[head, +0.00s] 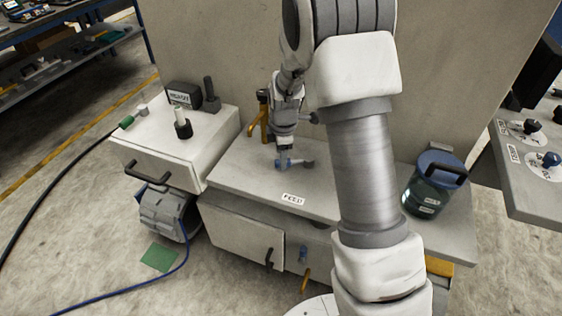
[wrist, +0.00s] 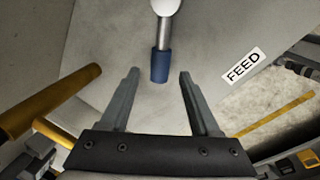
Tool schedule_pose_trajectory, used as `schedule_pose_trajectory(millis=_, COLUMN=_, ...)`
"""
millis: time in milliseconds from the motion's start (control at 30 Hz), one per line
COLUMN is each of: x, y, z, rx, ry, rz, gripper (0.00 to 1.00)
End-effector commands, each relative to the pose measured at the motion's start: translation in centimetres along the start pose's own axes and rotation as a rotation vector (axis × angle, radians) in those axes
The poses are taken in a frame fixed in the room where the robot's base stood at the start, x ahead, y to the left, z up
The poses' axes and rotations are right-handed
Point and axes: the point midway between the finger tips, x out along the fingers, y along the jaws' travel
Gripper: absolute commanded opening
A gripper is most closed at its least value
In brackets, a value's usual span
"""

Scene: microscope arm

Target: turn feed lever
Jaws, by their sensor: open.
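The feed lever is a short silver rod with a blue grip (wrist: 159,66) and a pale round hub at its far end. In the head view its blue grip (head: 282,164) lies low over the grey bench top, just under my gripper (head: 284,152). In the wrist view my gripper (wrist: 159,74) is open and empty. The blue grip shows in the gap between its fingertips, with space on both sides; I cannot tell how far beyond the tips it is. A white FEED label (wrist: 241,64) is to the right, also in the head view (head: 293,199).
A yellow bent pipe (head: 265,118) stands close left of my gripper and shows large at left in the wrist view (wrist: 45,105). A white cabinet (head: 165,150) is left. A dark blue-lidded canister (head: 434,183) stands right. A tall panel (head: 220,50) rises behind.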

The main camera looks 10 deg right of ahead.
Motion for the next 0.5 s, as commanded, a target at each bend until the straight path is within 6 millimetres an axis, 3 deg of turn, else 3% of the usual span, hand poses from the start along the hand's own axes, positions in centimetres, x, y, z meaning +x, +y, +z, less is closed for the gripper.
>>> schedule_pose_trajectory(millis=200, x=2.3, y=0.0, z=0.0, rx=0.0, ry=0.0, rz=0.0, gripper=0.63)
schedule_pose_trajectory(millis=500, x=2.5, y=0.1, z=0.0, rx=0.0, ry=0.0, rz=0.001, gripper=0.63)
